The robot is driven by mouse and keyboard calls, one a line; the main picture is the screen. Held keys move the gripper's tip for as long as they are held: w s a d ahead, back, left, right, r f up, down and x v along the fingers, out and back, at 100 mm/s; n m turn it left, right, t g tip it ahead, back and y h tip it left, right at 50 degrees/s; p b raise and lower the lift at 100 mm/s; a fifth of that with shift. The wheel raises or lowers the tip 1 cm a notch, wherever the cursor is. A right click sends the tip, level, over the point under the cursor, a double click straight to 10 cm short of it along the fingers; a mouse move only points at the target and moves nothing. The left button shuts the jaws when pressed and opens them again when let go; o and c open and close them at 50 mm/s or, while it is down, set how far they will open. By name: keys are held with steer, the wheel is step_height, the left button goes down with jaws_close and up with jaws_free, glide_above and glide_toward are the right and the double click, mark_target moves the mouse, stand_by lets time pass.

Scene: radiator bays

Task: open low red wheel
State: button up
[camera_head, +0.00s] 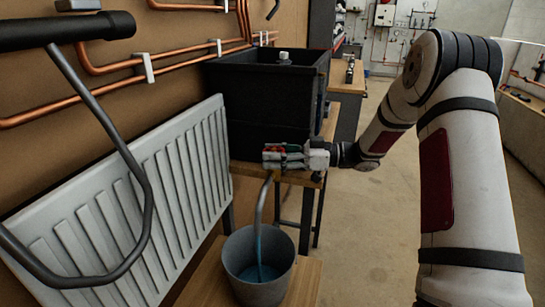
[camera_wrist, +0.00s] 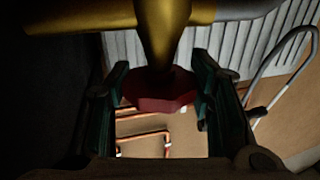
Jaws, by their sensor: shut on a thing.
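The low red wheel (camera_wrist: 158,92) sits on the end of a brass valve stem (camera_wrist: 165,40) in the wrist view. My gripper (camera_wrist: 160,100) has one finger on each side of the wheel and is shut on it. In the head view my gripper (camera_head: 280,157) is at the lower front of a black tank (camera_head: 255,110). Only a little red of the wheel (camera_head: 275,149) shows there, mostly hidden by the fingers. A grey spout (camera_head: 262,200) bends down below it. A blue stream (camera_head: 259,255) falls into a grey bucket (camera_head: 240,285).
A white radiator (camera_head: 150,200) stands on the left, with copper pipes (camera_head: 110,67) on the wall above it. A dark bent tube (camera_head: 140,175) crosses the near left. The tank stands on a wooden bench (camera_head: 245,169). Open floor (camera_head: 370,230) lies to the right.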

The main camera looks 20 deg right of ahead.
mark_target(273, 150)
steer(key=shift+w+n+g+b, duration=0.1)
steer(key=shift+n+g+b, duration=0.3)
steer(key=shift+n+g, duration=0.25)
steer(key=shift+g+y, duration=0.3)
steer(key=shift+g, duration=0.05)
steer(key=o, duration=1.2)
steer(key=shift+a, duration=0.1)
step_height(273, 150, up, 10)
steer(key=shift+r, duration=0.1)
